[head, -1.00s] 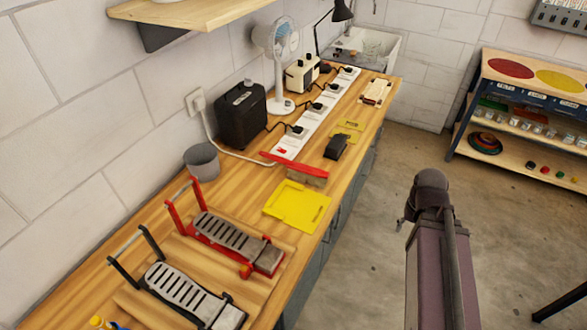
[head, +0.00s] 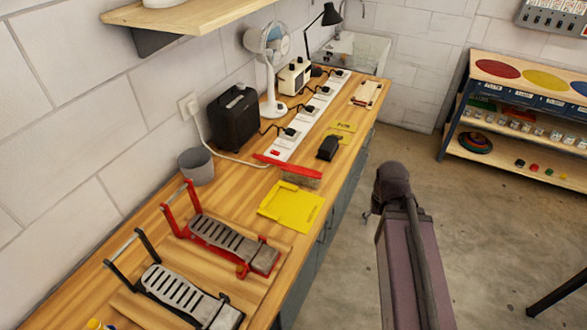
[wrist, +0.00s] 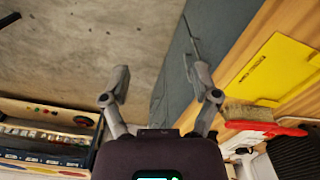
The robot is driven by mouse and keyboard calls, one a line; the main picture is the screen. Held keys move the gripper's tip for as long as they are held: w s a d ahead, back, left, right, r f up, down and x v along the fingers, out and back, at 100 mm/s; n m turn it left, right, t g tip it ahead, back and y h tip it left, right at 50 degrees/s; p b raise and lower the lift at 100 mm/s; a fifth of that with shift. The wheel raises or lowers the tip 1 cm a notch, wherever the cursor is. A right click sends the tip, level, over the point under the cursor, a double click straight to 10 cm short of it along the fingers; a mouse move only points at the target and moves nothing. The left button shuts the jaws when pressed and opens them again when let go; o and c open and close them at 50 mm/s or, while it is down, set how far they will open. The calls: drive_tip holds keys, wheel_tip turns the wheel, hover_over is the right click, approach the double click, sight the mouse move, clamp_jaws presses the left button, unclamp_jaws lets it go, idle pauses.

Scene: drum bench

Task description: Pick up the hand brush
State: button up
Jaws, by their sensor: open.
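The hand brush (head: 288,168) lies on the wooden bench in the head view, just behind a yellow sheet. It has a red handle and a pale bristle block. In the wrist view the brush (wrist: 264,128) is at the lower right, to the right of the right finger. My gripper (wrist: 160,97) is open and empty, with its two fingers wide apart over the floor and the bench's grey front. In the head view my arm is out beside the bench's front edge, and the gripper is mostly hidden behind it.
The yellow sheet (head: 292,206) lies in front of the brush. A black block (head: 328,148), a white power strip (head: 290,140) and a grey cup (head: 196,166) are near it. Two drum pedals, a red one (head: 225,235) and a black one (head: 180,290), fill the near bench. Floor beside the bench is clear.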

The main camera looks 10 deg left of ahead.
drive_tip(key=w+a+f+m+t+y+b, duration=0.1)
drive_tip(key=w+a+m+y+b, duration=0.3)
drive_tip(key=w+m, duration=0.6)
drive_tip(key=w+a+f+m+t+y+b, duration=0.1)
drive_tip(key=w+a+m+y+b, duration=0.3)
drive_tip(key=w+m+y+b, duration=0.5)
drive_tip(key=shift+w+a+f+m+t+b, duration=0.2)
drive_tip(key=shift+w+m+t+b, duration=0.3)
drive_tip(key=shift+w+m, duration=0.95)
drive_tip(key=shift+w+n, duration=0.4)
drive_tip(key=shift+n, duration=0.15)
drive_tip(key=b, duration=0.3)
approach(309, 171)
drive_tip(key=x, duration=0.4)
drive_tip(key=shift+d+f, duration=0.1)
drive_tip(key=shift+f, duration=0.2)
drive_tip(key=shift+a+f, duration=0.1)
drive_tip(key=shift+a, duration=0.35)
drive_tip(key=shift+w+a, duration=0.1)
drive_tip(key=shift+b+x, duration=0.85)
drive_tip(key=shift+x, duration=1.65)
drive_tip(key=shift+w+r, duration=0.1)
drive_tip(key=shift+r, duration=0.1)
